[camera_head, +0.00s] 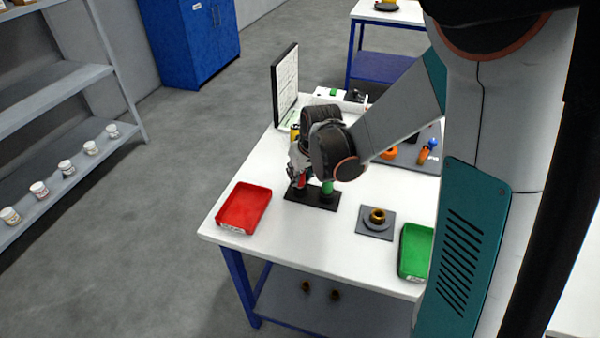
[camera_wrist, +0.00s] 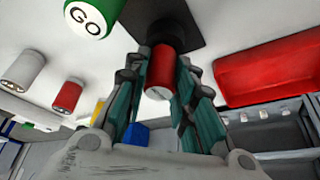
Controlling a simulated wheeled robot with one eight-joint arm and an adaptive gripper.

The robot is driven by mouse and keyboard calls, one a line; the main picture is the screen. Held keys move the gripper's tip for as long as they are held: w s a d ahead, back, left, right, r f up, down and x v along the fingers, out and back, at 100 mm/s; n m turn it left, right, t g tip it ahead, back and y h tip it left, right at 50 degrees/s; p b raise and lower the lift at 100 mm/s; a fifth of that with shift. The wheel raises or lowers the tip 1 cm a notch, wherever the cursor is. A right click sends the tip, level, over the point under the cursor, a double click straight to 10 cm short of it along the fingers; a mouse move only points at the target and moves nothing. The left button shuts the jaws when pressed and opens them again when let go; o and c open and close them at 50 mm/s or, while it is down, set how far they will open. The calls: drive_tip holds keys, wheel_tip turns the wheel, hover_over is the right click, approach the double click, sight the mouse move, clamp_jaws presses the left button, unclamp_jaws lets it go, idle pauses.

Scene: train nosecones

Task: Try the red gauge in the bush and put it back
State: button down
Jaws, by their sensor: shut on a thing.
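My gripper (camera_head: 299,178) is over the left part of the black stand (camera_head: 322,201) on the white table. In the wrist view, my gripper (camera_wrist: 160,85) is shut on the red gauge (camera_wrist: 160,72), a short red cylinder with a pale end. The gauge also shows in the head view (camera_head: 301,182), close above or in the stand; I cannot tell which. The green gauge (camera_head: 327,187) stands beside it; in the wrist view its end (camera_wrist: 88,14) reads "GO". The brass bush (camera_head: 377,215) sits on a grey plate (camera_head: 366,232) to the right, clear of my gripper.
A red tray (camera_head: 243,209) lies left of the stand and a green tray (camera_head: 416,252) at the right front. A board (camera_head: 286,84) stands at the back left. Orange and blue items (camera_head: 428,151) lie at the back right. Table between the trays is mostly free.

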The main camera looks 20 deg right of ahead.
drive_tip(key=c, duration=1.3)
unclamp_jaws()
drive_tip(key=v, duration=1.2)
drive_tip(key=shift+a, duration=0.1)
